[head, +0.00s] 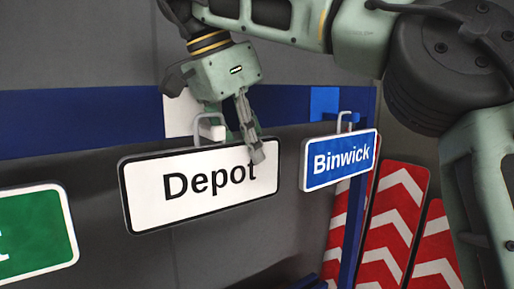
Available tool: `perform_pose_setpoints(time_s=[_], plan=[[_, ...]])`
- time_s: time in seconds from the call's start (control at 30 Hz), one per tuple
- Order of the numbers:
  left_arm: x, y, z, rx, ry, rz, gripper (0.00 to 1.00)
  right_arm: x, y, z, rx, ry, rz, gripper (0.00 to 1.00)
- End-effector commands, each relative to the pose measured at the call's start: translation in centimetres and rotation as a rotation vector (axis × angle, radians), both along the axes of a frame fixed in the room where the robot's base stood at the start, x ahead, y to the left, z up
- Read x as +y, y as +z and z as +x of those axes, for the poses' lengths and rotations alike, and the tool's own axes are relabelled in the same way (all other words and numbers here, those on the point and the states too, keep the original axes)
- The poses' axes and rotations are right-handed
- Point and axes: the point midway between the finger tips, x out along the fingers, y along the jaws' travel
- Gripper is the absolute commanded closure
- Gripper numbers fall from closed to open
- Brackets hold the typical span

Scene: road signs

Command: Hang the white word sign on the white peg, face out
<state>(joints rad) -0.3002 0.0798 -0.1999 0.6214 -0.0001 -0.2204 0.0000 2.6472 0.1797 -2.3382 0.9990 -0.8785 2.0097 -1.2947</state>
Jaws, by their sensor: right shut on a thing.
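The white word sign (200,185) reads "Depot" in black with a black border, its face toward me and slightly tilted. My right gripper (249,138) comes down from above and is shut on the sign's top edge, right of its middle; one finger covers part of the face near the "t". A white backing plate (178,118) on the blue rail marks the white peg's place, just behind the sign's top. A pale bracket (208,125) stands above the sign, partly behind the gripper. I cannot tell whether the sign hangs on the peg. My left gripper is not in view.
A blue "Binwick" sign (338,160) hangs close at the right. A green sign (35,232) is at the left edge. The blue rail (80,120) runs behind. Red and white chevron boards (392,215) stand at the lower right.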

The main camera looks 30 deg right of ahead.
Motion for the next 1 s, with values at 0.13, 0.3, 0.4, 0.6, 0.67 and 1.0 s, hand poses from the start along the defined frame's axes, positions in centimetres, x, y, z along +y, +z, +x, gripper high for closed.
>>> perform_pose_setpoints(time_s=[0.13,0.3,0.4,0.6,0.67,1.0], plan=[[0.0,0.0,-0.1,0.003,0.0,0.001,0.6,0.0,0.1,0.3,-0.001,-0.001,0.0,1.0],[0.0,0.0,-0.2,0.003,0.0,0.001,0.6,0.0,0.1,0.3,-0.001,-0.001,0.0,1.0],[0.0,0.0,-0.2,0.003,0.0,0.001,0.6,0.0,0.1,0.3,-0.001,-0.001,0.0,1.0],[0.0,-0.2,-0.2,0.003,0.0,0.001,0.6,0.0,-0.2,0.3,-0.001,0.0,0.0,1.0],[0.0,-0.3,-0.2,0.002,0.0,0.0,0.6,0.0,-0.3,0.3,-0.001,0.0,0.0,1.0],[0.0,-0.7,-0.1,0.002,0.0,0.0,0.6,0.0,-1.0,0.3,-0.001,-0.001,0.001,1.0]])
